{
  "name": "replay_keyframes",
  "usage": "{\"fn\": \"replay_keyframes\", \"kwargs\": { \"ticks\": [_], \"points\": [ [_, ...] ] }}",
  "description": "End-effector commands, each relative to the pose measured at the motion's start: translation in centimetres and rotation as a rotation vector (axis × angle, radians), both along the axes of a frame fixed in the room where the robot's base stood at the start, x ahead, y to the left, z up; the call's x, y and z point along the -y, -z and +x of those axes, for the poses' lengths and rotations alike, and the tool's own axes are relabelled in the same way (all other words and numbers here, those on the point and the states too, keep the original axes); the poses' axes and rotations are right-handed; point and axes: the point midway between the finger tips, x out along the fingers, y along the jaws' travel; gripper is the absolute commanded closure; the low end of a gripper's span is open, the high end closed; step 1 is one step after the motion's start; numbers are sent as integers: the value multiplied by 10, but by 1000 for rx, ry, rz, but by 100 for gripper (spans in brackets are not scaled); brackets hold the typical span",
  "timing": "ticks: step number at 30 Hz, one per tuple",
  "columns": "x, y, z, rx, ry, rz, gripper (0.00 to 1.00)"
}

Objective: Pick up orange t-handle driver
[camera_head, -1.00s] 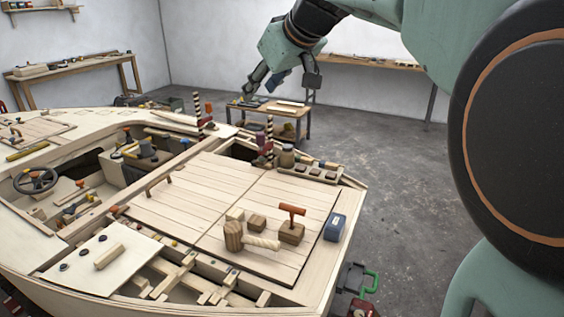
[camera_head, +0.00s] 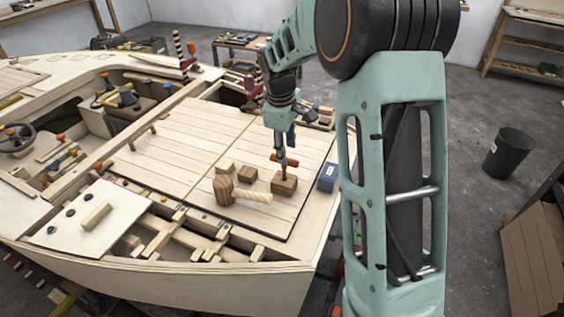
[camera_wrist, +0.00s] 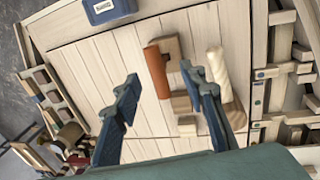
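The orange t-handle driver (camera_head: 290,161) stands upright in a brown wooden block (camera_head: 284,184) on the plank hatch. In the wrist view its orange handle (camera_wrist: 157,73) lies between the lines of my two fingers, a little beyond the tips, with the block (camera_wrist: 173,48) behind it. My gripper (camera_wrist: 158,80) is open and empty, its blue fingers spread to either side of the handle. In the head view my gripper (camera_head: 281,149) points down just above the driver and partly covers it. Whether a finger touches the handle cannot be told.
A wooden mallet (camera_head: 224,190) lies left of the block, its pale handle (camera_wrist: 216,68) close to my right-hand finger in the wrist view. Small wooden blocks (camera_head: 246,173) sit behind the mallet. A blue box (camera_head: 327,177) stands right of the driver. The left hatch planks are mostly clear.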

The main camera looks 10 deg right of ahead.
Motion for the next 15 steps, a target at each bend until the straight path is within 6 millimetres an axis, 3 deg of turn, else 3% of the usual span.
{"fn": "replay_keyframes", "kwargs": {
  "ticks": [15],
  "points": [
    [10,58,14,-1,0,0,62]
  ]
}}
